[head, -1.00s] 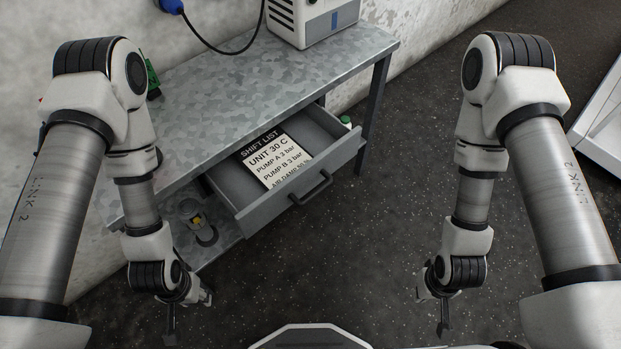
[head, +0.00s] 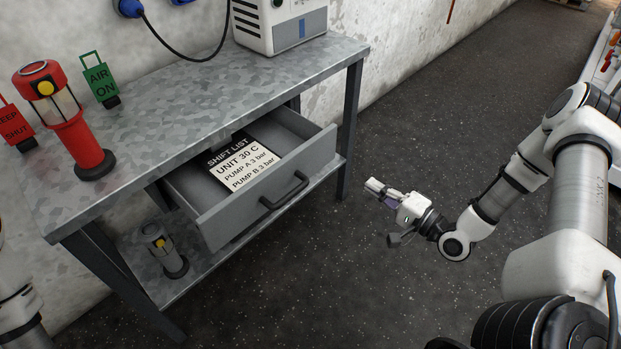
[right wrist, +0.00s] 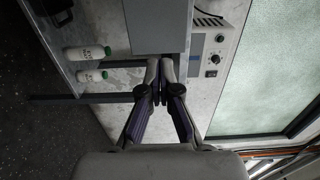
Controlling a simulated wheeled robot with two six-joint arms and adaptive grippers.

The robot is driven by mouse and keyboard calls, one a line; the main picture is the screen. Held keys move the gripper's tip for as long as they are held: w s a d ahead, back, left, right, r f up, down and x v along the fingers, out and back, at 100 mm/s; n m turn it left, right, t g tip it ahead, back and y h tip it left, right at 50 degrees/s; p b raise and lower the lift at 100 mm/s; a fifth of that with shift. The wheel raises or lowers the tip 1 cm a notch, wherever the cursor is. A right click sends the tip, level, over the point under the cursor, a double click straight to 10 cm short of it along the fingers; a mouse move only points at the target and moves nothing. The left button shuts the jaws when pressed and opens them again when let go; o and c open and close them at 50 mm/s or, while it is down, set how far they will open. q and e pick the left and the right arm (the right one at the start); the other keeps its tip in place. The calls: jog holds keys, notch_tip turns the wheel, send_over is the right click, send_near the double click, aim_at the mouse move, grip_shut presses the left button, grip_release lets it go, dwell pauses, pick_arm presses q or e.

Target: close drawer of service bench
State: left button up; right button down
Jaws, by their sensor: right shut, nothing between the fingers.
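The grey service bench (head: 190,105) stands at the left and middle of the head view. Its drawer (head: 262,205) is pulled out, with a dark bar handle (head: 285,193) on its front. A shift list card (head: 240,165) lies inside it. My right gripper (head: 373,187) is shut and empty, to the right of the drawer front and apart from it. Its fingers (right wrist: 160,75) also show closed together in the right wrist view. Only a bit of my left arm shows at the left edge; its gripper is out of view.
A red lantern (head: 75,130) and red and green tags stand on the bench top, with a white device (head: 285,25) at the back. A grey lantern (head: 162,250) stands on the lower shelf. White bottles (right wrist: 88,53) show in the wrist view. The floor right of the bench is clear.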

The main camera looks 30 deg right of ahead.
aim_at(321, 154)
jog(key=b+x, duration=0.2)
jog(key=x, duration=1.1)
jog(key=shift+f+b, duration=0.15)
jog(key=shift+b, duration=0.2)
jog(key=shift+w+a, duration=0.2)
jog(key=shift+w, duration=0.4)
jog(key=shift+w, duration=0.1)
jog(key=shift+w+a+b, duration=0.1)
jog(key=shift+w+b, duration=0.1)
jog(key=shift+b, duration=0.1)
jog(key=b+x, duration=0.6)
jog(key=x, duration=0.9)
jog(key=shift+f, duration=0.1)
jog(key=shift+w+a+b, duration=0.15)
jog(key=shift+w+b, duration=0.2)
jog(key=shift+w, duration=0.05)
jog(key=shift+r, duration=0.3)
